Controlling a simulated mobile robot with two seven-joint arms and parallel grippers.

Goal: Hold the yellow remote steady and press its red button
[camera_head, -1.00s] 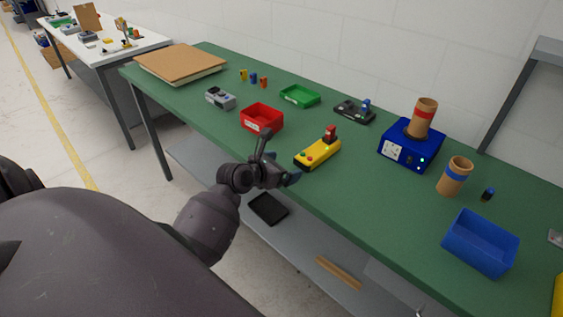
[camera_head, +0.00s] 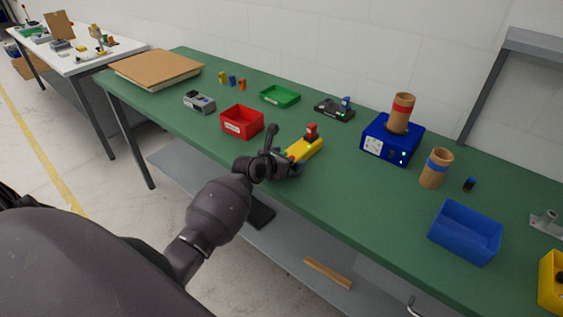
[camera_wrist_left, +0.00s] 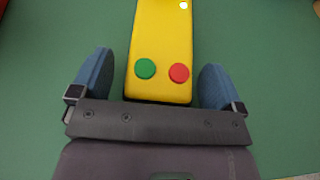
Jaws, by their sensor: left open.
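The yellow remote (camera_head: 309,148) lies on the green table near its front edge, with a red part (camera_head: 312,130) standing at its far end. In the left wrist view the remote (camera_wrist_left: 161,45) shows a green button (camera_wrist_left: 145,68) and a red button (camera_wrist_left: 179,72) side by side at its near end. My left gripper (camera_head: 288,162) is at that near end. In the left wrist view its two blue fingers (camera_wrist_left: 157,85) are open, one on each side of the remote, with gaps between. The head view hides the remote's near end behind the gripper. My right gripper is not in view.
A red bin (camera_head: 242,122) stands left of the remote and a green tray (camera_head: 280,96) behind it. A blue box (camera_head: 391,140) with a cardboard tube is to the right. A blue bin (camera_head: 465,232) stands further right.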

